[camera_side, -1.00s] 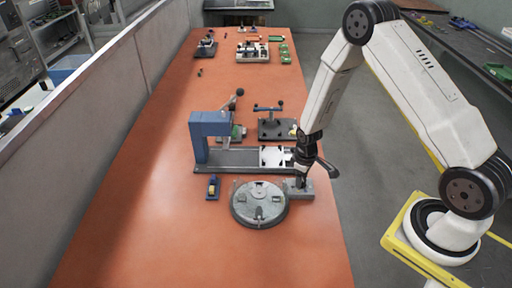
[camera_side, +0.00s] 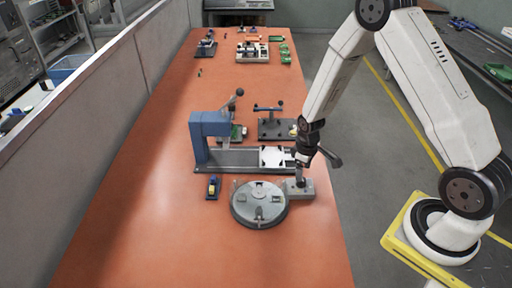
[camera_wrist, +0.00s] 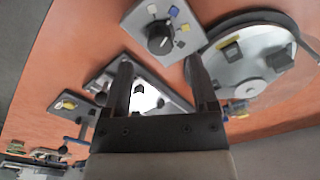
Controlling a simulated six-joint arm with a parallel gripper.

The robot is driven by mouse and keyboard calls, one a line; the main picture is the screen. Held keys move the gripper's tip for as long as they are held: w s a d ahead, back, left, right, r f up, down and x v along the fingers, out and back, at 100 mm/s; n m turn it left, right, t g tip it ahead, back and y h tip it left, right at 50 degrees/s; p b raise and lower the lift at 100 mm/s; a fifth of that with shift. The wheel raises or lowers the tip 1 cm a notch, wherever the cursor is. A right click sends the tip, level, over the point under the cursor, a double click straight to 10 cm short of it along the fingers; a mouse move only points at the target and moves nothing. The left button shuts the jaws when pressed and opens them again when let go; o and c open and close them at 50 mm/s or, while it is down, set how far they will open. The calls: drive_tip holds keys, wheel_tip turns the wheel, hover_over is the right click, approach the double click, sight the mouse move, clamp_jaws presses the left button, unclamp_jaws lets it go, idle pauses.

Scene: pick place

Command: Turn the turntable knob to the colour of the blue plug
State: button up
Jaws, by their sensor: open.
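The round grey turntable (camera_side: 246,212) lies on the orange bench; part of it shows at upper right in the wrist view (camera_wrist: 262,85). Beside it is a grey knob box (camera_side: 304,192). In the wrist view its black knob (camera_wrist: 160,38) is ringed by white, blue, yellow and grey patches; I cannot tell its pointer's direction for certain. A small blue-and-yellow piece (camera_side: 212,186), perhaps the blue plug, stands left of the turntable. My gripper (camera_wrist: 160,75) is open and empty, above the knob box in the side view (camera_side: 302,165).
A blue press frame (camera_side: 205,130) and a long grey rail with a white plate (camera_side: 272,157) stand just behind the turntable. A dark fixture with a lever (camera_side: 276,128) is farther back. The bench front and left side are clear.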

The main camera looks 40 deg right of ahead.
drive_tip(key=shift+r, duration=1.85)
drive_tip(key=shift+r, duration=0.1)
drive_tip(key=shift+a+r, duration=0.15)
drive_tip(key=shift+r, duration=0.1)
drive_tip(key=s+a+r+m+t, duration=0.2)
drive_tip(key=s+a+r, duration=0.6)
drive_tip(key=r, duration=0.5)
drive_tip(key=shift+s+a+m+t, duration=0.2)
drive_tip(key=shift+s+m+t, duration=0.1)
drive_tip(key=shift+s, duration=0.3)
